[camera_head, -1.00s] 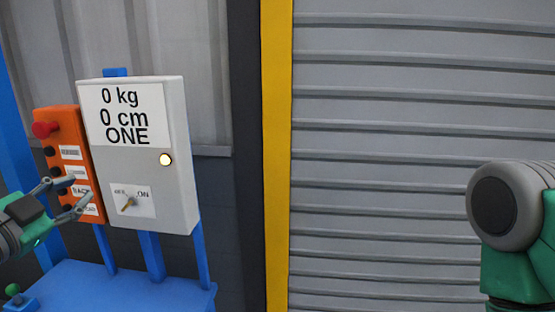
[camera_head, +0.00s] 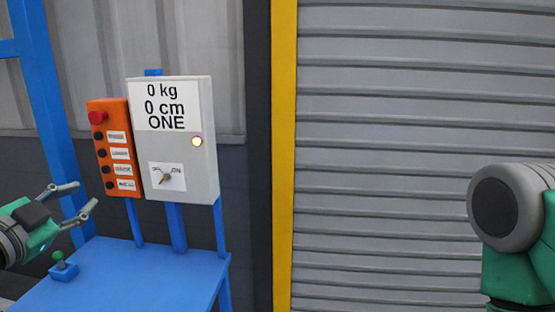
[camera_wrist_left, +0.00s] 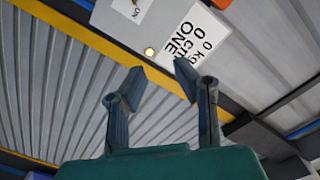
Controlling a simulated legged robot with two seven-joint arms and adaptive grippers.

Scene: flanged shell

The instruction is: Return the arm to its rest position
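My left gripper (camera_head: 78,205) comes in at the lower left of the head view. Its two fingers are spread and nothing is between them. It is to the left of and a little below the orange button panel (camera_head: 116,148), apart from it. In the left wrist view the open fingers (camera_wrist_left: 160,85) show with a gap between them, and the grey control box is beyond. At the right edge of the head view a green and grey part of my right arm (camera_head: 510,215) shows. My right gripper is not in view.
The grey control box (camera_head: 207,150) reads "0 kg 0 cm ONE" and has a lit lamp and a rotary switch (camera_head: 166,178). A blue table (camera_head: 150,275) below carries a small green joystick (camera_head: 60,264). A yellow post (camera_head: 284,150) and grey shutter (camera_head: 400,150) stand to the right.

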